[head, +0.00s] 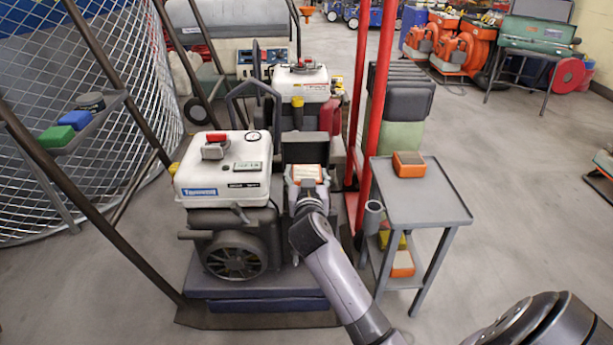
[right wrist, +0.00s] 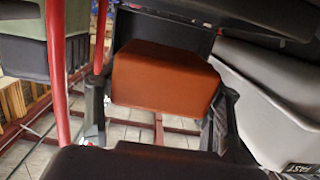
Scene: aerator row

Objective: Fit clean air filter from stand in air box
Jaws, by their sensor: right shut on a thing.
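My right gripper (head: 307,187) is shut on an orange air filter (head: 307,173) with a pale face. In the right wrist view the filter (right wrist: 165,78) sits between the two dark fingers (right wrist: 158,108). The filter is at the dark air box on the engine, just in front of its raised lid (head: 305,151). The gripper hides most of the box, so I cannot tell whether the filter is inside or above it. Another orange filter (head: 408,164) with a brownish top lies on the grey stand (head: 430,205). My left gripper is not in view.
A white-topped engine unit (head: 222,170) stands left of the air box. Red upright bars (head: 377,90) rise between the box and the stand. The stand's lower shelf holds orange and yellow items (head: 402,264). A cup holder (head: 373,216) is on its left side.

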